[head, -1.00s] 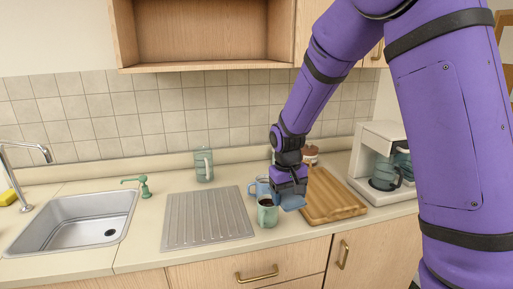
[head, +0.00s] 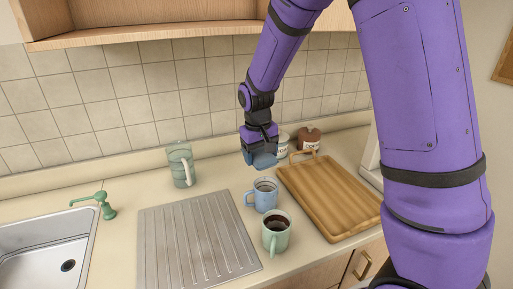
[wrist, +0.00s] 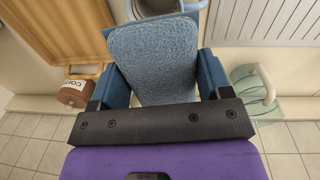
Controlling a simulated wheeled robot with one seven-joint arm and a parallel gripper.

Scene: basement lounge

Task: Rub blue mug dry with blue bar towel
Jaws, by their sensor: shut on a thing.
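The blue mug (head: 265,195) stands upright on the counter, its handle to the left. Its interior looks greyish, and whether it is wet cannot be told. My gripper (head: 261,163) is raised above and behind the mug, apart from it. It is shut on the blue bar towel (wrist: 153,62), which appears as a folded, textured pad between the fingers in the wrist view. In the head view the towel (head: 263,160) is a small blue patch below my gripper. Part of the mug shows at the top of the wrist view (wrist: 200,4).
A green mug (head: 275,236) with dark liquid stands close in front of the blue mug. A ribbed drainboard (head: 195,240) lies left, a wooden board (head: 330,198) right. A green pitcher (head: 181,165) and canisters (head: 308,139) stand near the tiled wall.

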